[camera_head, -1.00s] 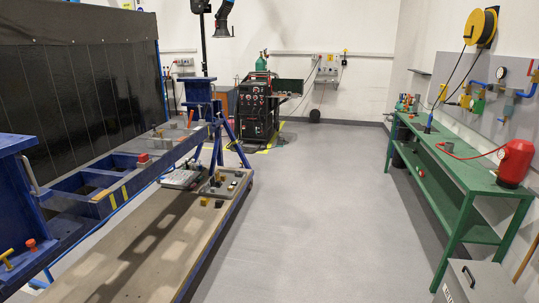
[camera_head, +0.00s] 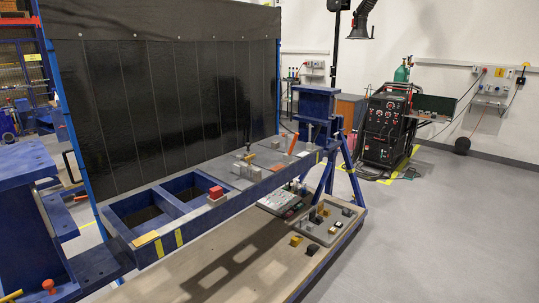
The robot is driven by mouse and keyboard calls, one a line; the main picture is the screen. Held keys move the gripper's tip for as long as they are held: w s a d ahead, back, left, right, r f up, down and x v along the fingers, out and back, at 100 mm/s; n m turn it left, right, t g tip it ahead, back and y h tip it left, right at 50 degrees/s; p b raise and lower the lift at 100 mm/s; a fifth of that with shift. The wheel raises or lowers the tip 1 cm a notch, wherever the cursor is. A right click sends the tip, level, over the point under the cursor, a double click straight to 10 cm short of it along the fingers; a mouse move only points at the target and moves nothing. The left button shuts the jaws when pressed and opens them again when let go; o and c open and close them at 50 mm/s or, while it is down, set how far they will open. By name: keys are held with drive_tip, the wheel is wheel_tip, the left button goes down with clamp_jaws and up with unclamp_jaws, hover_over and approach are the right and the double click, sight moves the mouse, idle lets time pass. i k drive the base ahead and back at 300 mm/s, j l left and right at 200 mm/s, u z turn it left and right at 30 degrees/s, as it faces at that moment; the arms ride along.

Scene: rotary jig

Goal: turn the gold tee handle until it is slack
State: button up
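The gold tee handle (camera_head: 10,296) shows only in part, cut off at the bottom left corner of the head view. It sits at the near end of the blue jig frame (camera_head: 95,268), left of an orange knob (camera_head: 48,286). Whether it is tight or slack cannot be told. My gripper is not in view.
A blue upright post (camera_head: 30,215) stands at the near left, with a dark curtain (camera_head: 170,95) behind the jig. A wooden platform (camera_head: 215,270) with small parts lies below the frame. Open grey floor (camera_head: 440,235) is on the right; a black welding machine (camera_head: 385,125) stands at the back.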

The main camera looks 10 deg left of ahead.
sight(250, 157)
drive_tip(key=i+z, duration=0.15)
drive_tip(key=i, duration=0.65)
drive_tip(key=i+j+z, duration=0.2)
drive_tip(key=i, duration=0.65)
drive_tip(key=i+l+u, duration=0.15)
drive_tip(key=i+u, duration=0.35)
drive_tip(key=i, duration=0.15)
